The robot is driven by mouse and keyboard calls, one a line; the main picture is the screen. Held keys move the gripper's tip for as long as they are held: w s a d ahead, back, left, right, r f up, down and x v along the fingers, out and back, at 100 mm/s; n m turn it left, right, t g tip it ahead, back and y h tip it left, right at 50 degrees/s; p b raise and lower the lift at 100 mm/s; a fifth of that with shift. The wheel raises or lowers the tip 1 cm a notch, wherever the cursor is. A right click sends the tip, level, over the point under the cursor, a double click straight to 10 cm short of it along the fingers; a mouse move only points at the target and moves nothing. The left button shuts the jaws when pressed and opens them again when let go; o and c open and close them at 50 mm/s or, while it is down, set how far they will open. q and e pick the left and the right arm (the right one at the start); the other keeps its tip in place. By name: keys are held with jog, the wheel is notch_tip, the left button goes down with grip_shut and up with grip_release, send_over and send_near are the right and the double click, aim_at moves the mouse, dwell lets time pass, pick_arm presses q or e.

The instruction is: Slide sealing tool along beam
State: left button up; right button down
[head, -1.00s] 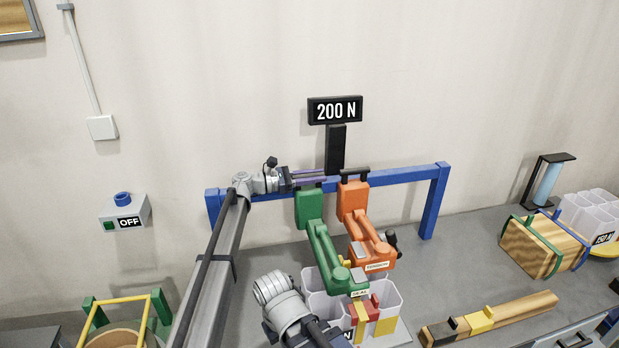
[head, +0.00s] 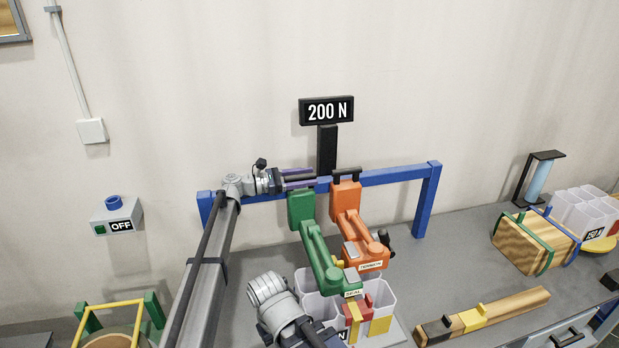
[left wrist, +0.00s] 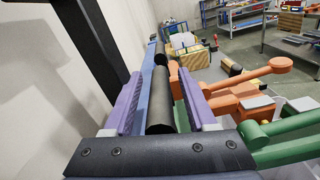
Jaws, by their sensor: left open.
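The green sealing tool (head: 302,208), its label at the lower end reading roughly SEAL, hangs on the blue beam (head: 390,177), left of the orange tensioning tool (head: 346,195). My left gripper (head: 302,178) is at the beam, at the top of the green tool, with its purple fingers apart. In the left wrist view a black handle (left wrist: 160,108) lies between my open fingers, with visible gaps beside it. The green tool's handle is hidden by my fingers in the head view. My right gripper is not in view.
The orange tool stands close on the right of the green one. Behind the beam a post carries a 200 N sign (head: 327,111). White bins (head: 315,308) stand below the tools. A wooden bar (head: 487,317) lies at right. An OFF switch box (head: 117,215) is on the left wall.

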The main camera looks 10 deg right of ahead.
pick_arm(q)
jog(key=a, duration=0.6)
jog(key=shift+a, duration=0.3)
